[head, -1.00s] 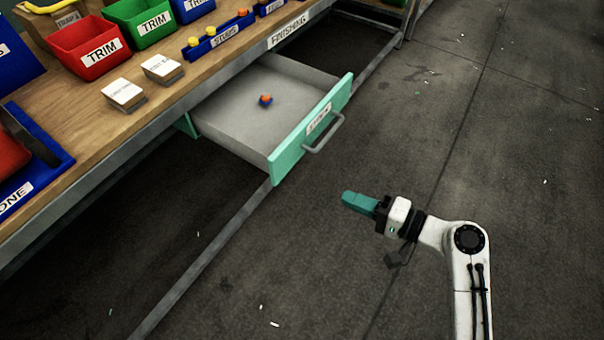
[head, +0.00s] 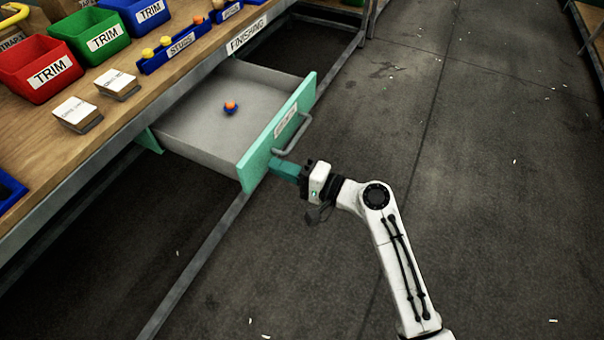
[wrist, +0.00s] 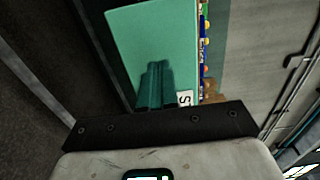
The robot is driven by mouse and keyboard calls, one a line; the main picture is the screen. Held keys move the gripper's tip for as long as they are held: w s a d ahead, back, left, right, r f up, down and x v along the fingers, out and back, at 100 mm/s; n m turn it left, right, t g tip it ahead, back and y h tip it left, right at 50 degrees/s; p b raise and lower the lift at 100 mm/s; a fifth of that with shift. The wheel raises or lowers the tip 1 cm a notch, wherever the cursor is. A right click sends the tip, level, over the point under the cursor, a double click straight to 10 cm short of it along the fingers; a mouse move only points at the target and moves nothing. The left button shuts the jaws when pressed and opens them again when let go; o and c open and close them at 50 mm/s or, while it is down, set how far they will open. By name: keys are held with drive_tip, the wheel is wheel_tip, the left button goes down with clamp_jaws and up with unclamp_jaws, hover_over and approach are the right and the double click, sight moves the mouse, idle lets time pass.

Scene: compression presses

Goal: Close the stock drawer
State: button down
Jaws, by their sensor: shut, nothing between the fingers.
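The stock drawer (head: 190,134) is pulled out under the workbench in the head view. It has pale grey walls and a mint green front (head: 257,159) with a grey bar handle (head: 294,139). A small orange and blue object (head: 230,107) lies inside it. My gripper (head: 274,168) is shut and empty, its teal fingers at the lower near part of the drawer front, below the handle. In the wrist view the fingers (wrist: 155,82) point at the green front (wrist: 150,40), very close; whether they touch it I cannot tell. Part of a white label shows beside them.
The wooden workbench (head: 30,130) carries red, green and blue TRIM bins, a blue studs tray (head: 182,48) and two card stacks (head: 78,114). A metal floor rail (head: 205,255) runs below the drawer. The concrete floor to the right is open.

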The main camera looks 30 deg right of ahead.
sight(189, 138)
drive_tip(key=shift+x, duration=1)
drive_tip(key=b+x, duration=0.7)
drive_tip(key=x, duration=1.7)
drive_tip(key=shift+w+a+f+b, duration=0.2)
drive_tip(key=shift+w+b, duration=0.05)
drive_tip(key=shift+b, duration=0.15)
drive_tip(key=shift+w+a, duration=0.15)
drive_tip(key=shift+w, duration=0.15)
drive_tip(key=shift+w+r, duration=0.1)
drive_tip(key=shift+r, duration=0.2)
drive_tip(key=shift+a+r, duration=0.1)
